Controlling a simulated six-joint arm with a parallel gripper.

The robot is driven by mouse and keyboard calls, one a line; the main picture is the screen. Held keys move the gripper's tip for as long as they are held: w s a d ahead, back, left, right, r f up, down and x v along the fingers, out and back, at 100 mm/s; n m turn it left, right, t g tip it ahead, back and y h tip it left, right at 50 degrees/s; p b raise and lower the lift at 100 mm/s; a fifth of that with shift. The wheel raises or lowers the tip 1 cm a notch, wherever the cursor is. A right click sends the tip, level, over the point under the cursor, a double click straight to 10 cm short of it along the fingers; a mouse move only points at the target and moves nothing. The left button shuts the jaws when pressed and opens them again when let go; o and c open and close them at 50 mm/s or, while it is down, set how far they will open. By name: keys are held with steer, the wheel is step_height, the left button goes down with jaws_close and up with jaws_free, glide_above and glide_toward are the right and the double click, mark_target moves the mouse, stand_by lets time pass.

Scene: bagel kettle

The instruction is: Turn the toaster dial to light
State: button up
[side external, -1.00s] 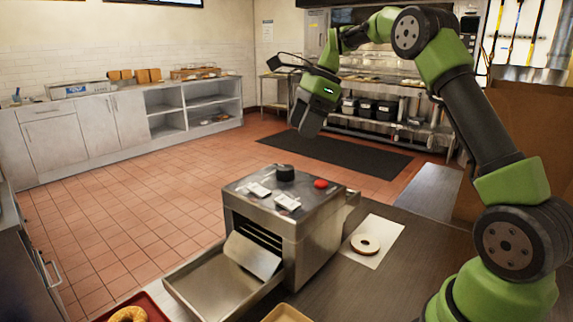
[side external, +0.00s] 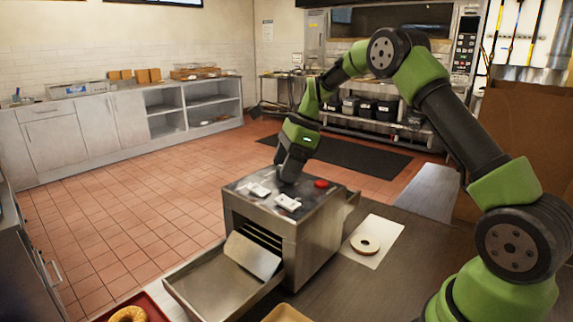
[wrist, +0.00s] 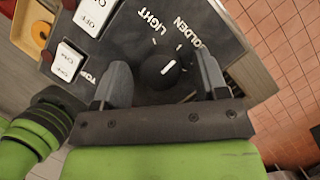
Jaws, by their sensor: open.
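The toaster (side external: 290,225) is a steel box on the counter, with a dark top panel. Its black round dial (wrist: 165,74) shows in the wrist view between my two fingers, and my gripper hides it in the side view. A white mark on the dial slants to the upper right, more toward the printed GOLDEN label (wrist: 187,33) than the LIGHT label (wrist: 152,26). My gripper (side external: 284,178) points down over the top panel. In the wrist view its fingers (wrist: 162,60) are open on either side of the dial, with gaps visible.
White switches (side external: 273,196) and a red button (side external: 321,183) sit on the panel near my gripper. A steel chute tray (side external: 215,300) extends from the toaster's front. A bagel half (side external: 364,243) lies on white paper to the right. A red tray (side external: 155,310) holds another bagel.

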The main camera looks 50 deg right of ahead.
steer(key=c, duration=0.9)
steer(key=shift+n, duration=0.3)
steer(key=n+g, duration=0.1)
steer(key=n, duration=0.1)
steer(key=n+g, duration=0.1)
steer(key=n, duration=0.1)
steer(key=shift+w+d+n+y, duration=0.1)
steer(key=shift+n+y, duration=0.3)
steer(key=n+g, duration=0.1)
steer(key=n, duration=0.3)
steer(key=shift+n+g, duration=0.4)
steer(key=o, duration=0.9)
steer(key=shift+r, duration=0.1)
